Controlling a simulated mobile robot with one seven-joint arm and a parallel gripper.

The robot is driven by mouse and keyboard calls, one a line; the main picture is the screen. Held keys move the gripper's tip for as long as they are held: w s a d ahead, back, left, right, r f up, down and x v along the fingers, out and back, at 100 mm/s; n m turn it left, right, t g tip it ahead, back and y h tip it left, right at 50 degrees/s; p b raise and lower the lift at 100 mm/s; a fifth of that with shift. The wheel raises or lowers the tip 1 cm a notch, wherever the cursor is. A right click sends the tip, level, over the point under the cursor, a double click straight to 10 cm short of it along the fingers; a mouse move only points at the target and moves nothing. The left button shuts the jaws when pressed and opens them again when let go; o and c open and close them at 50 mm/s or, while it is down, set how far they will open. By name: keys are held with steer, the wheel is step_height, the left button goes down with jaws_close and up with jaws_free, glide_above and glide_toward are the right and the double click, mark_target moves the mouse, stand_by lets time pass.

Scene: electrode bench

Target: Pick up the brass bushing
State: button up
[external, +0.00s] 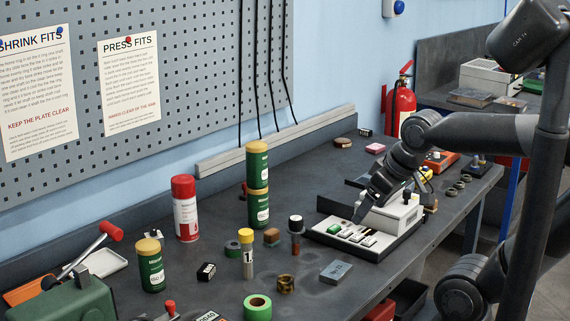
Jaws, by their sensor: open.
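A small brass-coloured ring, which looks like the brass bushing (286,285), stands on the dark bench near its front edge, between the green tape roll and a grey block. My gripper (359,217) points down over the white-and-black device to the right of and behind the bushing. It is open, well apart from the bushing, and I see nothing held in it. Its fingers are small and dark here, and I cannot tell whether they touch the device.
The device (322,236) has a row of small pieces on its front plate. A grey block (336,272) lies right of the bushing; a green tape roll (257,308) is left. Green canisters (258,208) stand farther back.

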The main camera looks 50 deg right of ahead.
steer(key=shift+c, duration=0.4)
steer(key=c, duration=0.3)
steer(key=m+g, duration=0.1)
steer(key=g, duration=0.5)
glide_above(286, 278)
steer(key=f, duration=1.4)
steer(key=shift+s+f, duration=0.2)
steer(key=shift+w+a+f, duration=0.1)
steer(key=shift+f, duration=1.25)
steer(key=shift+w+f, duration=0.1)
steer(key=shift+f, duration=1.2)
